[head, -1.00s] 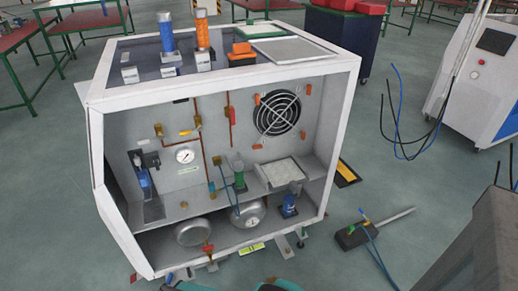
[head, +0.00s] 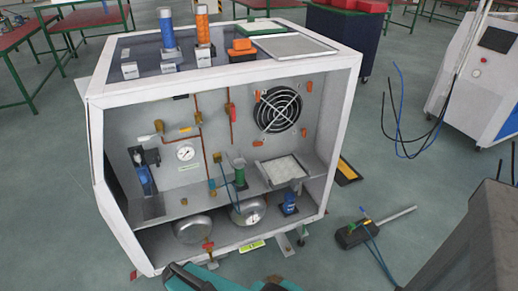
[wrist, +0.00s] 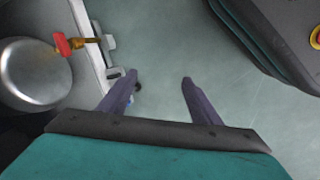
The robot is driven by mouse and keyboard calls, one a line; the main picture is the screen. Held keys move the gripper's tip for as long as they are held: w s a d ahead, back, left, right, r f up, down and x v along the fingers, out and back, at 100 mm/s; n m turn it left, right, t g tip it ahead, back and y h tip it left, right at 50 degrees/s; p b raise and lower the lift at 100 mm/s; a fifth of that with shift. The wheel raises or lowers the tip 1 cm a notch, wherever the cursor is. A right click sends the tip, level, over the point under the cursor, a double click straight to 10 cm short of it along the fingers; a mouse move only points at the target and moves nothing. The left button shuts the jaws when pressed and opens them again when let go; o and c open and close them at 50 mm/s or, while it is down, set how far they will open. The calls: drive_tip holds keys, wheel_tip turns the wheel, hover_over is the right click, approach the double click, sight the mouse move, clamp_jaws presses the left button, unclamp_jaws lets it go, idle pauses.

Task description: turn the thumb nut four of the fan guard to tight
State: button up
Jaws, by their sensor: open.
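The fan guard (head: 278,110) is a round wire grille over a dark opening, upper right on the cabinet's back panel in the head view. Small orange thumb nuts sit around it, one at upper left (head: 257,97), one at upper right (head: 309,86) and one at lower right (head: 304,131). I cannot tell which is number four or how tight any is. My gripper (wrist: 159,78) is open and empty in the wrist view, over the floor beside the cabinet's lower edge, well away from the fan guard. Its fingers are not clear in the head view.
The white-framed cabinet (head: 225,72) is open at the front. Inside, a tray (head: 283,170), a green-based cylinder (head: 239,174) and a blue one (head: 290,203) stand below the fan. A round tank (wrist: 35,72) and red-handled valve (wrist: 62,44) lie left of my gripper.

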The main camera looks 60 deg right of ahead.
drive_tip(key=w+d+r+n+t, duration=0.4)
drive_tip(key=w+d+r+n, duration=0.1)
drive_tip(key=w, duration=0.1)
drive_tip(key=w+d+r+n+t+h+b, duration=0.1)
drive_tip(key=w+d+r+n+t, duration=0.2)
drive_tip(key=w+d+r+n, duration=0.2)
drive_tip(key=w+d+r+n+t+h, duration=0.1)
drive_tip(key=w+d+r+n+t, duration=0.3)
drive_tip(key=w, duration=0.4)
drive_tip(key=shift+w+d+r+n+t+b, duration=0.1)
drive_tip(key=shift+d+r+n+t+b, duration=0.1)
drive_tip(key=shift+d+r+n, duration=0.4)
drive_tip(key=shift+w+d+r+n+t+b, duration=0.1)
drive_tip(key=shift+d+r+n+b, duration=0.15)
drive_tip(key=shift+d+r, duration=0.4)
drive_tip(key=s+d+r+n+t+b, duration=0.15)
drive_tip(key=d+r+n+t, duration=0.25)
drive_tip(key=d+r+n, duration=0.45)
drive_tip(key=s+d+r+m+h+b, duration=0.1)
drive_tip(key=s+d+r+h, duration=0.2)
drive_tip(key=s+d, duration=0.9)
drive_tip(key=s+d+r+m+g+h+b, duration=0.1)
drive_tip(key=s+d+r, duration=0.4)
drive_tip(key=s+d, duration=0.7)
drive_tip(key=d+m+h, duration=0.1)
drive_tip(key=d+h, duration=0.1)
drive_tip(key=shift+r+g+h+b, duration=0.15)
drive_tip(key=shift+g+h+b, duration=0.15)
drive_tip(key=shift+b, duration=0.1)
drive_tip(key=shift+b, duration=0.35)
